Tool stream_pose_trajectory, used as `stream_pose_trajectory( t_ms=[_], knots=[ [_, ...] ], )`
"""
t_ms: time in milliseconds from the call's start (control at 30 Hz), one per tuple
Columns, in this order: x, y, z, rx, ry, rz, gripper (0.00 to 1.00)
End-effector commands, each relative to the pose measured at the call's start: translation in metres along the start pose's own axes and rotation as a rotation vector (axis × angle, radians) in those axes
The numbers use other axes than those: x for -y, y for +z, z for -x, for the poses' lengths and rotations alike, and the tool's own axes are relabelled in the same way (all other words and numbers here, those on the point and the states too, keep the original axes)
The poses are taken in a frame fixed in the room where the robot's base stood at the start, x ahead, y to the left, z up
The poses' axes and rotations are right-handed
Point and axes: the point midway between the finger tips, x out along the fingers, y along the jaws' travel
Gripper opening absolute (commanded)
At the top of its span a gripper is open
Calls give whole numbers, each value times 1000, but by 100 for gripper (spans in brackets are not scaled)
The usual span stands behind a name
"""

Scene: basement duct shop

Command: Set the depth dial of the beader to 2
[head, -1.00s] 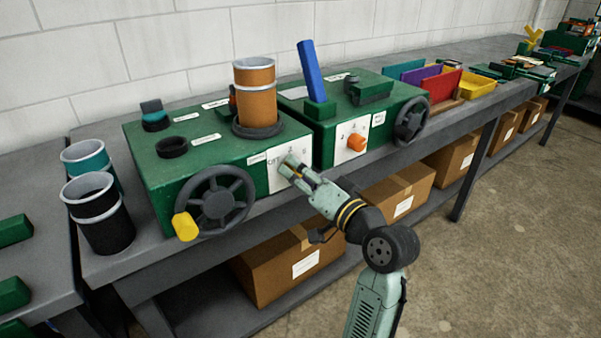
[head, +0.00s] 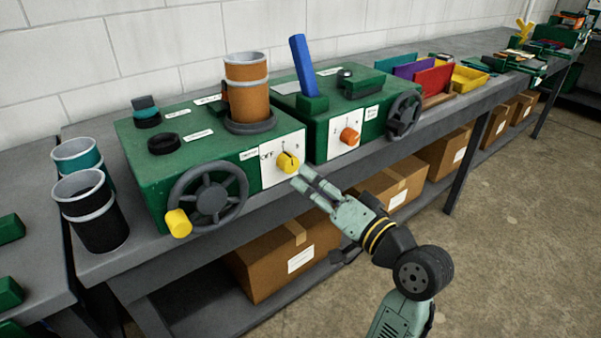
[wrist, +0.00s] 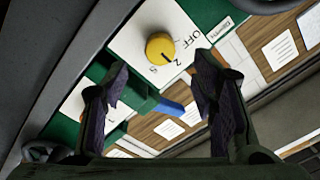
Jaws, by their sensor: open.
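The yellow dial (head: 287,162) sits on a white plate (head: 270,175) on the front of the left green machine. In the wrist view the dial (wrist: 160,46) carries a dark pointer mark on the side near the printed 2, though exact alignment is hard to tell. OFF and another mark, perhaps 5, are also on the plate. My gripper (head: 301,176) is open and empty, in front of the dial and slightly to its lower right, apart from it. In the wrist view its dark fingers (wrist: 158,92) stand wide apart below the dial.
A handwheel (head: 211,200) with a yellow handle is left of the dial. The right green machine has an orange knob (head: 350,137) and another handwheel (head: 404,114). Cardboard boxes (head: 285,255) sit under the bench. Open floor lies at the right.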

Motion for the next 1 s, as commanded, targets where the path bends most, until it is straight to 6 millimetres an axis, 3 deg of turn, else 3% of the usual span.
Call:
stream_pose_trajectory(
  t_ms=[100, 300, 1000],
  knots=[
    [0, -1, 23, -3, 3, 1, 53],
    [0, 0, 44, 0, 1, 1, 53],
    [0, 0, 48, 0, 0, 1, 53]
  ],
)
